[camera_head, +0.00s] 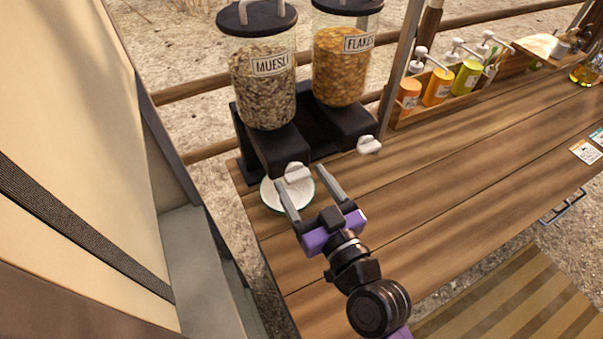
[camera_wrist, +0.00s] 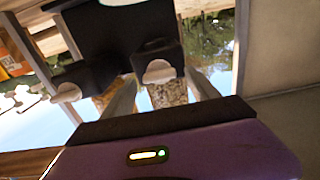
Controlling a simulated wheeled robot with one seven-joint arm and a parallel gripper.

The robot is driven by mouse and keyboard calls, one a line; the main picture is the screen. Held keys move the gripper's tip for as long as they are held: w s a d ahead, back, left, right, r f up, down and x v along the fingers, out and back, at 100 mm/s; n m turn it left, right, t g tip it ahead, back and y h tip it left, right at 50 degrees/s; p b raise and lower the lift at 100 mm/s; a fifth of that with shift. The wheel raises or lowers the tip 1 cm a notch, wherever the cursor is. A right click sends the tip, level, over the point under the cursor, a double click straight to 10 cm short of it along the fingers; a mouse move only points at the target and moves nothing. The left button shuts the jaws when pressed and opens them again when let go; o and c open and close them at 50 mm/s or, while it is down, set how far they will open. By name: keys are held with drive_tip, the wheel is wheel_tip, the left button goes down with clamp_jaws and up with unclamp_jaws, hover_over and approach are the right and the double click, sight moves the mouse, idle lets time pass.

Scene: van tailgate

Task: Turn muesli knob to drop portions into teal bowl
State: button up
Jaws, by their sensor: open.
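The muesli dispenser (camera_head: 264,95) is a clear jar of muesli on a black base. Its white knob (camera_head: 296,172) faces my gripper. My gripper (camera_head: 304,181) is open, with its fingers toward the knob, one to each side. In the wrist view the knob (camera_wrist: 159,71) lies between the two fingers (camera_wrist: 162,92); I cannot tell whether they touch it. The bowl (camera_head: 272,205) stands under the muesli outlet, pale inside with a thin greenish rim, partly hidden by the knob and a finger. Its contents cannot be made out.
The flakes dispenser (camera_head: 340,62) stands close on the right, with its own white knob (camera_head: 369,145). A wooden rack of pump bottles (camera_head: 437,87) is farther right. The wooden counter (camera_head: 450,160) is clear at the middle; a grey van panel (camera_head: 195,260) borders it on the left.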

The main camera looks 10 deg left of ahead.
drive_tip(key=shift+w+a, duration=0.3)
drive_tip(key=shift+w, duration=0.15)
drive_tip(key=c, duration=1.4)
drive_tip(key=shift+o, duration=0.2)
drive_tip(key=shift+m, duration=0.3)
